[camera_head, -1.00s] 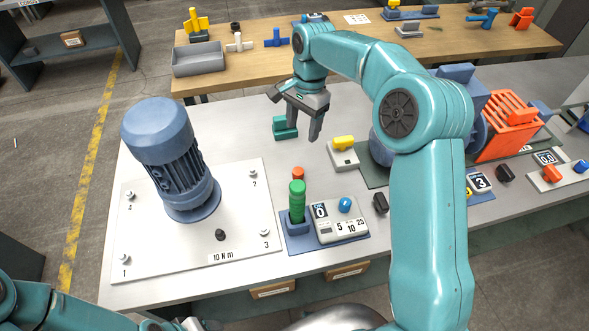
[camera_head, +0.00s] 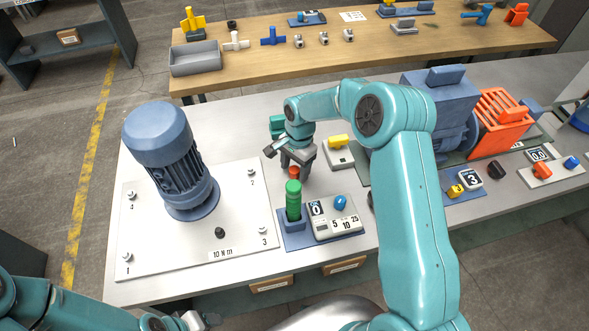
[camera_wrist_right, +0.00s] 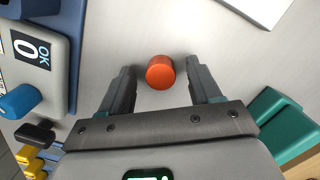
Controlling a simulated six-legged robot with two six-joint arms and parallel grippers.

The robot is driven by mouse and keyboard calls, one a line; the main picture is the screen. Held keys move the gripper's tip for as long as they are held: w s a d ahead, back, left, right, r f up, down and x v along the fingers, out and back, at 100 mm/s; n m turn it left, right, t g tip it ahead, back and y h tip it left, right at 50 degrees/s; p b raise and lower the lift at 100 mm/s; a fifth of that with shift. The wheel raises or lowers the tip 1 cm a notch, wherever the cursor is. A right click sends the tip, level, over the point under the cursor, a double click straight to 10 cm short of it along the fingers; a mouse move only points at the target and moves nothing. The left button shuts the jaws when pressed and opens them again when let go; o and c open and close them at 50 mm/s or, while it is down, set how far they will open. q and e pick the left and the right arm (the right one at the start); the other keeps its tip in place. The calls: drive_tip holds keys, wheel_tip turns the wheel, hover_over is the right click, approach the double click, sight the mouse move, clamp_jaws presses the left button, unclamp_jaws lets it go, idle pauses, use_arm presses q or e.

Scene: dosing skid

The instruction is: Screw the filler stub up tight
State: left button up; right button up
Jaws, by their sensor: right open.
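A short orange-red cylinder (camera_wrist_right: 160,72) stands on the grey bench; in the head view its top (camera_head: 294,171) shows just behind a green-handled tool (camera_head: 293,200). My right gripper (camera_head: 297,163) is open above and behind it. In the wrist view the cylinder lies between the two open fingers (camera_wrist_right: 160,90), with a gap on each side. A small black stub (camera_head: 219,233) stands on the white plate (camera_head: 150,250) near the "10 N m" label. I cannot tell which is the filler stub. My left gripper (camera_head: 185,321) is only partly in view at the bottom edge.
A blue motor (camera_head: 165,160) stands on the plate with several numbered bolts. A grey box with a "0" display (camera_head: 337,219) sits beside the green tool. A teal block (camera_wrist_right: 275,125) and a yellow-topped box (camera_head: 338,152) flank the right gripper.

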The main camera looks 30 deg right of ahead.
drive_tip(key=c, duration=1.1)
